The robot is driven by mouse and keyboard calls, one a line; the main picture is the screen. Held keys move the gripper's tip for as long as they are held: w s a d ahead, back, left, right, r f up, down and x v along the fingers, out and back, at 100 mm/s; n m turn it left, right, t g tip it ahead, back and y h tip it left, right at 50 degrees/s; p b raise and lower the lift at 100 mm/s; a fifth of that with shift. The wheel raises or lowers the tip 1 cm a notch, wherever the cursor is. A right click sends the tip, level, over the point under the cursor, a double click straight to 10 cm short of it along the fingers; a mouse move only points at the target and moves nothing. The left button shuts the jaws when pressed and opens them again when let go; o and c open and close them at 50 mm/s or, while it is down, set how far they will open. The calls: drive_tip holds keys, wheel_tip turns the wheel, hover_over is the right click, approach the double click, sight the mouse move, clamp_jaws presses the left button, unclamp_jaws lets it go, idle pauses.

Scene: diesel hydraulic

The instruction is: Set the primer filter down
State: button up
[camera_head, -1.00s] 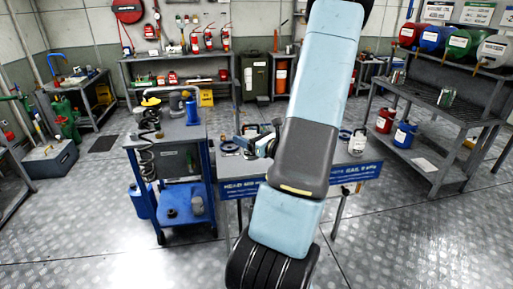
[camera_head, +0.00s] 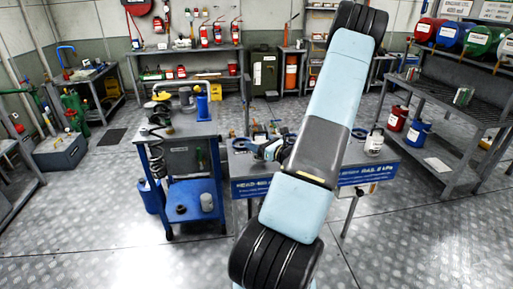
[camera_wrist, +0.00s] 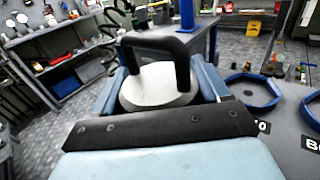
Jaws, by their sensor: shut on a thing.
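The primer filter, as I take it, is a pale round body (camera_wrist: 158,90) in the wrist view, with a black arch over its top. My gripper (camera_wrist: 160,78) has its blue fingers on either side of the body, shut on it. The filter's underside is hidden, so I cannot tell whether it touches a surface. In the head view my gripper (camera_head: 272,148) is small and partly covered by my arm, over the left part of the blue-edged workbench (camera_head: 250,188).
Two blue rings, one nearer (camera_wrist: 312,110) and one farther (camera_wrist: 252,92), lie on the bench right of my gripper. A white canister (camera_head: 374,143) stands at its right end. A blue cart (camera_head: 190,192) stands to the left, a grey rack (camera_head: 445,150) to the right.

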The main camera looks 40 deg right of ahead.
wheel_tip(320, 180, down, 2)
drive_tip(key=shift+s+d+f, duration=0.1)
drive_tip(key=shift+f, duration=0.1)
drive_tip(key=o, duration=1.2)
drive_tip(key=shift+s, duration=0.15)
